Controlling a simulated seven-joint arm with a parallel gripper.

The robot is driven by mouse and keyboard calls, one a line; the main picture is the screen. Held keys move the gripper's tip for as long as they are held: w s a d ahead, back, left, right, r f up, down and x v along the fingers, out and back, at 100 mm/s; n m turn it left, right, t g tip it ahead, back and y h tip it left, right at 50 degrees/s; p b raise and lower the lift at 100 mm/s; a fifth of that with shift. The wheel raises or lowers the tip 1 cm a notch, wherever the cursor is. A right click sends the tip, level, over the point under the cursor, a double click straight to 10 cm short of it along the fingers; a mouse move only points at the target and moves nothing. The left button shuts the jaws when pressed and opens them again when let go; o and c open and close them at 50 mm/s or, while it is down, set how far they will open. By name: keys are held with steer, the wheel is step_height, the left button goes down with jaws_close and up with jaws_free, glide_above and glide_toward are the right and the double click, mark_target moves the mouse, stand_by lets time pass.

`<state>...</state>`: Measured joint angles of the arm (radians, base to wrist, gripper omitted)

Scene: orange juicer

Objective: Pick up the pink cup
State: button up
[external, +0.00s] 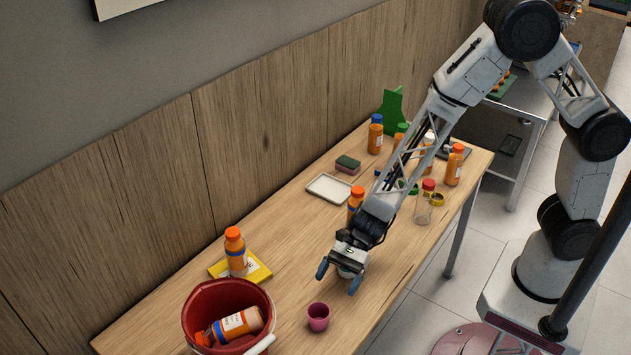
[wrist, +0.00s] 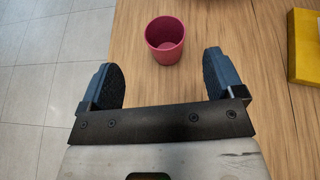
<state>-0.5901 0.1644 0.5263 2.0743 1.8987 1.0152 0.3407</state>
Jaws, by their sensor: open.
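The pink cup (external: 318,317) stands upright on the wooden table near its front edge, to the right of the red bucket. In the wrist view the pink cup (wrist: 165,40) is ahead of my fingers, its open top and inside visible. My gripper (external: 339,276) is open and empty above the table, up and to the right of the cup in the external view. In the wrist view the two blue fingertips of my gripper (wrist: 160,75) are spread wide, with the cup beyond the gap and nearer the right finger. Nothing touches the cup.
A red bucket (external: 197,318) holding an orange bottle (external: 232,325) stands left of the cup. An orange-capped bottle (external: 236,252) stands by a yellow item (external: 258,271). Several bottles and a white tray (external: 329,188) are farther back. Bare table surrounds the cup.

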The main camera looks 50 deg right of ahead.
mark_target(313, 321)
steer(key=shift+a+f+m, duration=0.4)
steer(key=shift+a+f, duration=0.2)
steer(key=shift+f, duration=0.3)
steer(key=shift+x, duration=1.3)
steer(key=shift+w+x, duration=0.2)
steer(key=shift+x, duration=2.35)
steer(key=c, duration=1)
